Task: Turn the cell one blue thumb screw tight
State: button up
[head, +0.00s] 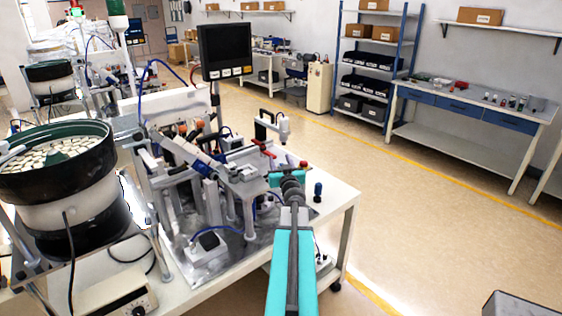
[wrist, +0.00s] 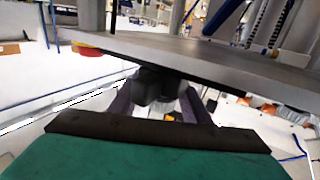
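My gripper (head: 287,182) is at the front right corner of the cell's machine (head: 225,190), at the end of my teal arm. In the wrist view, my gripper (wrist: 158,90) reaches under the edge of a grey metal plate (wrist: 215,62). Its two greyish fingers come in from either side towards a dark block just below the plate. The block is in deep shadow, and I cannot tell whether it is fingertips or a held knob. I cannot make out the blue thumb screw for certain in either view.
A red part (wrist: 88,50) sits under the plate's left end. A small dark blue knobbed piece (head: 318,191) stands on the white table (head: 338,205), right of my gripper. A bowl feeder (head: 55,180) stands left.

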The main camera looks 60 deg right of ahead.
jog(key=c, duration=1)
jog(key=shift+o, duration=0.2)
jog(key=m+g+h+b, duration=0.1)
jog(key=b, duration=0.2)
jog(key=shift+s+d+f+b, duration=0.1)
jog(key=shift+s+d+b, duration=0.05)
jog(key=shift+b, duration=0.15)
jog(key=g+b, duration=0.1)
jog(key=b, duration=0.1)
jog(key=m+g+h+b, duration=0.1)
jog(key=b, duration=0.2)
jog(key=shift+s+d, duration=0.2)
jog(key=m+g+b, duration=0.1)
jog(key=b, duration=0.4)
jog(key=g+h+b, duration=0.1)
jog(key=b, duration=0.4)
jog(key=m+g+b, duration=0.1)
jog(key=b, duration=0.4)
jog(key=shift+s+d+f+m+h+b, duration=0.1)
jog(key=shift+s+f+m+h+b, duration=0.2)
jog(key=shift+h+b, duration=0.1)
jog(key=shift+s+g+b, duration=0.1)
jog(key=shift+g+b, duration=0.2)
jog(key=shift+b, duration=0.85)
jog(key=shift+s+r+m+b, duration=0.1)
jog(key=shift+r+m+b, duration=0.05)
jog(key=shift+m+b, duration=0.2)
